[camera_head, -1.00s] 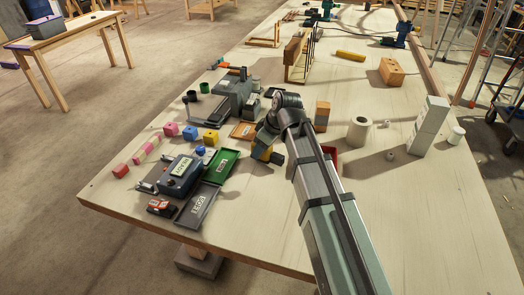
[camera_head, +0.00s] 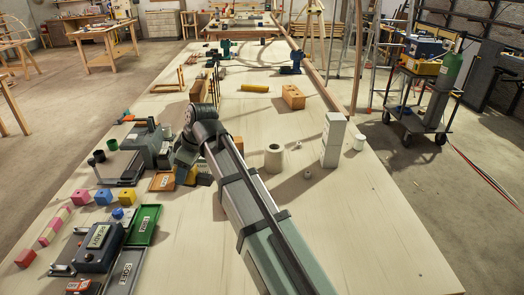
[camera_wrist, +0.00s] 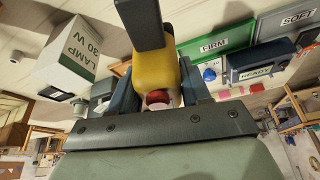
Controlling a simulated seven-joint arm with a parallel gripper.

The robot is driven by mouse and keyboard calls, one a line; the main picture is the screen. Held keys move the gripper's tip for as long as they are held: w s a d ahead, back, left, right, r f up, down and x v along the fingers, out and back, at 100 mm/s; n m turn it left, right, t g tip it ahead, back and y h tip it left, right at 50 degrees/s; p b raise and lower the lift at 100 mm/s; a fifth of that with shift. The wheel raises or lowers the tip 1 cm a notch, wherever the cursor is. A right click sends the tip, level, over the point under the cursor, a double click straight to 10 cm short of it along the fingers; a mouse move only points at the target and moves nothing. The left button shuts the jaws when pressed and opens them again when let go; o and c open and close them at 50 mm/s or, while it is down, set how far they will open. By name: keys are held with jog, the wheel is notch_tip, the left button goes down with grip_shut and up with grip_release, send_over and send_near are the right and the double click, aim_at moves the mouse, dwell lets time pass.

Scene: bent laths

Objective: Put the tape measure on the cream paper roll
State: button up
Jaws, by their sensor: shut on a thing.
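The cream paper roll (camera_head: 274,158) stands upright on the table, a short cylinder with a dark hole in its top, to the right of my arm. My gripper (camera_head: 190,172) is left of it and apart from it, above the table near an orange tray. In the wrist view my gripper (camera_wrist: 164,92) is shut on a yellow body with a dark grey bar and a red round part. I take this to be the tape measure (camera_wrist: 154,69), though its shape is partly hidden by the fingers. Its yellow also shows in the head view (camera_head: 192,176).
A tall white box (camera_head: 333,140) and a small white cylinder (camera_head: 359,142) stand right of the roll. A small grey piece (camera_head: 307,174) lies before it. The READY device (camera_head: 98,246), green tray (camera_head: 143,226) and coloured blocks crowd the left. The right front table is clear.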

jog(key=w+d+r+m+t, duration=0.15)
jog(key=w+d+r, duration=0.25)
jog(key=w+d, duration=0.6)
jog(key=w+d+r+m, duration=0.3)
jog(key=w+d, duration=0.3)
jog(key=d, duration=0.8)
jog(key=m+h, duration=0.1)
send_over(270, 144)
jog(key=shift+t, duration=0.25)
jog(key=shift+s+f, duration=0.1)
jog(key=shift+f, duration=3.3)
jog(key=shift+f, duration=0.1)
jog(key=o, duration=1.3)
jog(key=shift+o, duration=0.2)
jog(key=v, duration=1.2)
jog(key=shift+a, duration=0.15)
